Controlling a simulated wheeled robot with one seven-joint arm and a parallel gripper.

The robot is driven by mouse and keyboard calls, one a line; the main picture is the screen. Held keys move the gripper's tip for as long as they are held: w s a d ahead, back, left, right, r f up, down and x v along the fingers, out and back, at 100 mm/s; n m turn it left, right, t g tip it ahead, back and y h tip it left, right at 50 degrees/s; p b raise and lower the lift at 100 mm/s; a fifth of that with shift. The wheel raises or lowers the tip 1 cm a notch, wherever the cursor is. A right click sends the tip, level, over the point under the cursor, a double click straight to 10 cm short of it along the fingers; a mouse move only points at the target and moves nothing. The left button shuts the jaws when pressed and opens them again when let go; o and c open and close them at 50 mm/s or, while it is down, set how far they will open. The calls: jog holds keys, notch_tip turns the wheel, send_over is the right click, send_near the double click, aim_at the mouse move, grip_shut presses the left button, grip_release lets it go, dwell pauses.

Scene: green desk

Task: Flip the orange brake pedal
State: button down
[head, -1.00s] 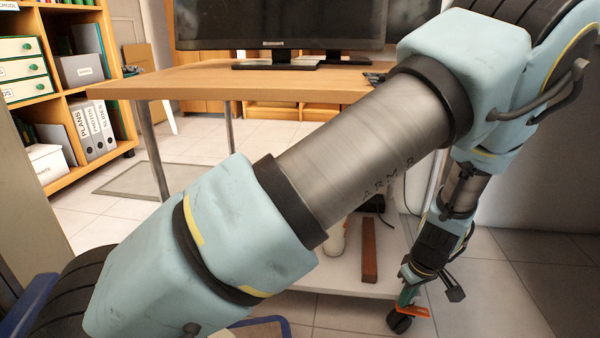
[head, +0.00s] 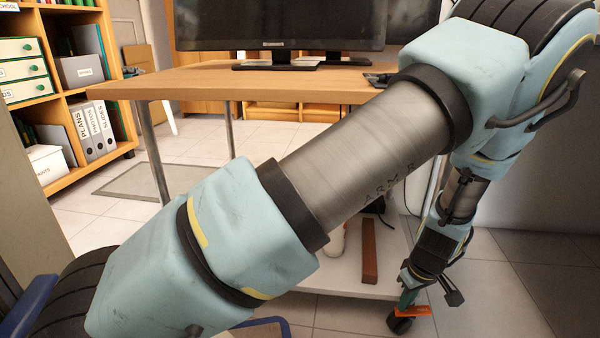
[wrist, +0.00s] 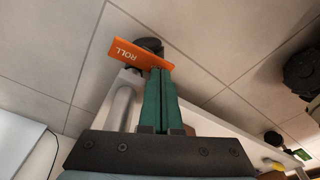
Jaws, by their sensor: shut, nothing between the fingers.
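The orange brake pedal (wrist: 136,58) is a flat plate marked "ROLL", on the black caster wheel of the desk's lower frame. In the wrist view its lettering reads upside down. It also shows low at the right in the head view (head: 414,311). My gripper (wrist: 160,74) has its green fingers shut together with nothing between them. The fingertips overlap the right part of the pedal in the wrist view; whether they touch it I cannot tell. In the head view my gripper (head: 407,298) points down just above the pedal.
The caster wheel (head: 400,325) sits under the corner of a white lower shelf (head: 335,276). A brown bar (head: 369,252) lies on the shelf. The wooden desk top (head: 250,80) is above. Tiled floor (head: 500,290) is clear to the right.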

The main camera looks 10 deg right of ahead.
notch_tip(320, 180, up, 7)
jog(key=p, duration=0.7)
jog(key=shift+a, duration=0.1)
